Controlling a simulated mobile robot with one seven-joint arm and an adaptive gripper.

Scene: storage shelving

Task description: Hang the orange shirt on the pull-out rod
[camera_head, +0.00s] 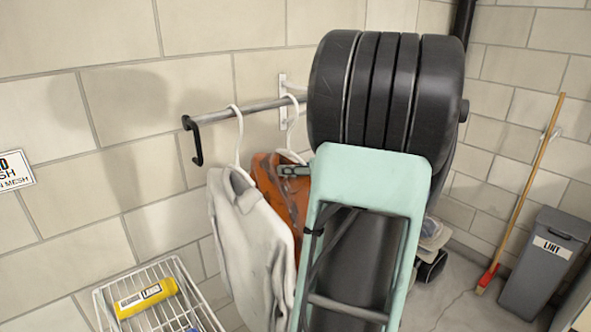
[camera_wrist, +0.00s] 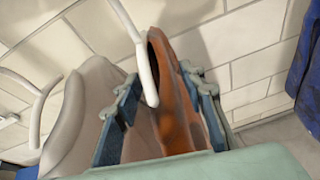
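The orange shirt (camera_head: 272,185) is on a white hanger (camera_head: 291,128), behind a light grey shirt (camera_head: 245,235). The hanger's hook is at the level of the pull-out rod (camera_head: 215,118), near its wall bracket; I cannot tell whether it bears on the rod. In the wrist view the orange shirt (camera_wrist: 180,95) and its white hanger (camera_wrist: 146,70) lie between the two spread fingers of my gripper (camera_wrist: 162,110). The fingers look apart, with a gap beside the hanger. In the camera_head view my arm hides much of the orange shirt and most of my gripper.
The grey shirt's hanger (camera_head: 237,135) is on the rod, between its black end hook (camera_head: 194,140) and the orange shirt. A wire basket (camera_head: 103,305) with a yellow item (camera_head: 146,299) is at lower left. A grey bin (camera_head: 540,265) and a broom (camera_head: 530,190) stand right.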

